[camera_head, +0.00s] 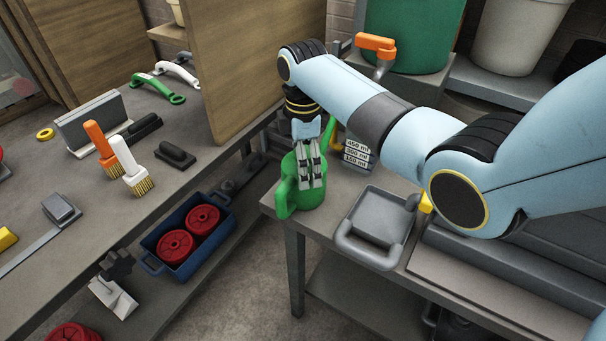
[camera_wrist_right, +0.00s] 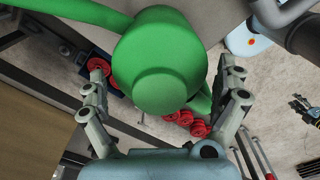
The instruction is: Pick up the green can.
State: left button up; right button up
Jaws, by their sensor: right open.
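The green can (camera_head: 308,188) stands at the left corner of the grey bench on the right side of the head view. It has a handle or spout on its left side. My right gripper (camera_head: 311,182) points down in front of it and hides part of it. In the right wrist view the green can (camera_wrist_right: 160,60) fills the upper middle, between the two open fingers of the right gripper (camera_wrist_right: 165,110). The fingers show on either side of it with gaps; whether either touches it I cannot tell. My left gripper is in neither view.
A grey tray-like item (camera_head: 376,228) lies right of the can. A small label stand (camera_head: 356,155) is behind it. A tall wooden panel (camera_head: 250,60) rises to the left. A blue crate (camera_head: 187,235) with red discs sits on the lower shelf across a floor gap.

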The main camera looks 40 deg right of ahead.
notch_tip(320, 180, down, 2)
jog(key=shift+f, duration=0.1)
jog(key=c, duration=1.4)
jog(key=shift+o, duration=0.2)
